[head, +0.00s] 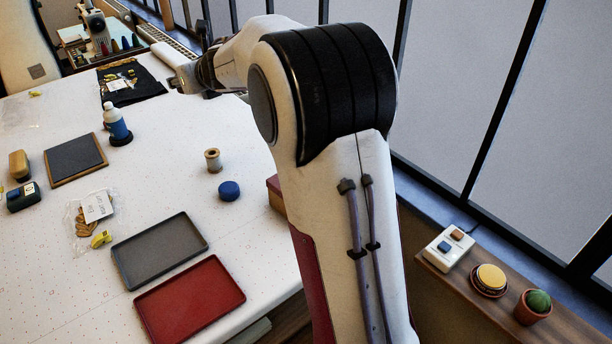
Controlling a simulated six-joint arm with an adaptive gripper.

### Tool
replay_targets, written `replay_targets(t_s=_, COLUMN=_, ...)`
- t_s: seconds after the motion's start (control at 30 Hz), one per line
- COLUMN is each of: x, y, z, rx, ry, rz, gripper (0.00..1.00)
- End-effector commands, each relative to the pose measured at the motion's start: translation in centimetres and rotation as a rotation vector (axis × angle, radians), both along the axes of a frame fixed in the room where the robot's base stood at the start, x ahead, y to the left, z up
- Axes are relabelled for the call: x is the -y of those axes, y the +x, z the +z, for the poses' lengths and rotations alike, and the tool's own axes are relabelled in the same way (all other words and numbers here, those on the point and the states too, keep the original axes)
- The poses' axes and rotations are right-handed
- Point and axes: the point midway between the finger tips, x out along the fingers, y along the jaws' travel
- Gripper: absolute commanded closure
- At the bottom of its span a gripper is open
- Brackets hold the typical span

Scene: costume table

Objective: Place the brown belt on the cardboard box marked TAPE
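I cannot make out a brown belt or a cardboard box marked TAPE in the head view. My arm fills the middle of the picture and reaches over the far right part of the white table (60,280), hiding what lies behind it.
A grey tray (160,250) and a red tray (190,302) lie at the front. A windowsill holds a cactus pot (533,306).

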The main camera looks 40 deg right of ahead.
Motion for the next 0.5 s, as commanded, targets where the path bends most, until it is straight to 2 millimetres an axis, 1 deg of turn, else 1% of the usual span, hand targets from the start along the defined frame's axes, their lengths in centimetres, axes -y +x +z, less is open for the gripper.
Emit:
replay_targets(t_s=0.27, x=-2.0, y=-0.9, z=-0.9, rx=0.003, ry=-0.001, rz=0.182, gripper=0.86)
replay_targets(t_s=0.5, x=-3.1, y=-2.6, z=-1.9, rx=0.006, ry=-0.002, rz=0.335, gripper=0.86)
